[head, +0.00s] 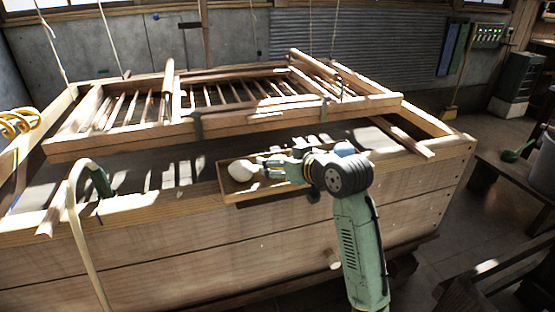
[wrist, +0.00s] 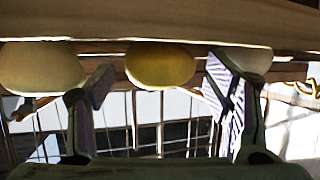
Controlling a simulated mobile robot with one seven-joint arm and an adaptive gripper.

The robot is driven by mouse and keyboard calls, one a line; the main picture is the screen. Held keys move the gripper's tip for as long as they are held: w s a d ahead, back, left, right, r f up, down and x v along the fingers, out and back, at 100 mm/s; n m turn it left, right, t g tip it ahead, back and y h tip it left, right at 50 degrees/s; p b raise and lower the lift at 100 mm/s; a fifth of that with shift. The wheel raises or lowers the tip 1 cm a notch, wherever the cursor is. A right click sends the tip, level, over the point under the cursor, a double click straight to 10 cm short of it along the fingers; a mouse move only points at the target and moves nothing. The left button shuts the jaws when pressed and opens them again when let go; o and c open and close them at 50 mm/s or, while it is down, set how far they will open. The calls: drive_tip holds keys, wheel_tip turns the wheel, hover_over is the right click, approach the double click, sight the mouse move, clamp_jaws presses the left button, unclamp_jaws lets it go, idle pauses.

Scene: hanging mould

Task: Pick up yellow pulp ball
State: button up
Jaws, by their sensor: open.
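The yellow pulp ball (wrist: 160,64) shows in the wrist view, ahead of and between the spread fingers of my gripper (wrist: 158,82). I see a gap between the ball and each finger. I cannot make the yellow ball out in the head view, where my gripper (head: 268,166) and arm cover part of the narrow wooden tray (head: 262,194). A pale ball (wrist: 42,68) sits to the left in the wrist view, partly behind the left finger. Another pale ball (wrist: 250,62) is partly hidden by the right finger. My gripper is open and empty.
In the head view a white ball (head: 241,170) lies at the tray's left end and a blue ball (head: 345,148) shows behind my wrist. A slatted wooden mould frame (head: 255,120) hangs on cords over the large vat (head: 130,240). A curved pale pipe (head: 75,205) stands at left.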

drive_tip(key=shift+x, duration=0.8)
drive_tip(key=shift+c, duration=0.2)
drive_tip(key=c, duration=1.3)
